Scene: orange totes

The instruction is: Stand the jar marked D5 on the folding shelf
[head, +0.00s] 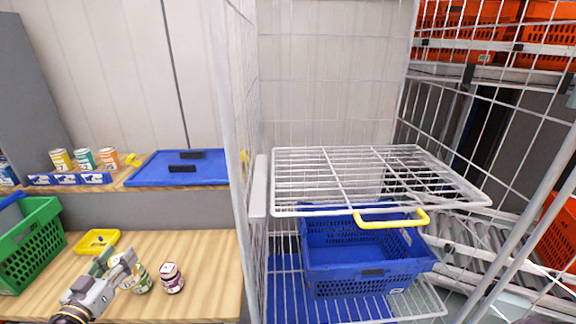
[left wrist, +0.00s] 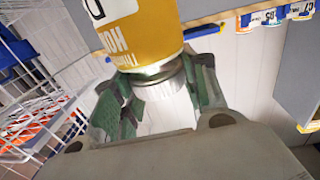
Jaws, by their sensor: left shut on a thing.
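My left gripper (head: 117,258) is shut on an amber jar (left wrist: 160,30) by its silver lid (left wrist: 158,80), as the left wrist view shows. Only part of its label is in view, with "HON" lettering; its mark is cut off, so I cannot tell whether it is D5. In the head view a jar with a partly green label (head: 142,280) shows beside the gripper's fingers, partly covered; I cannot tell whether it is the held one. The wire folding shelf (head: 345,180) lies level and empty in the roll cage, to the right.
A dark purple jar (head: 172,280) stands on the wooden table (head: 205,250) near a yellow tray (head: 97,240). Several jars and a blue lid (head: 200,160) are on the ledge behind. Cage mesh (head: 238,140) stands between table and shelf. A blue basket (head: 365,265) sits below the shelf.

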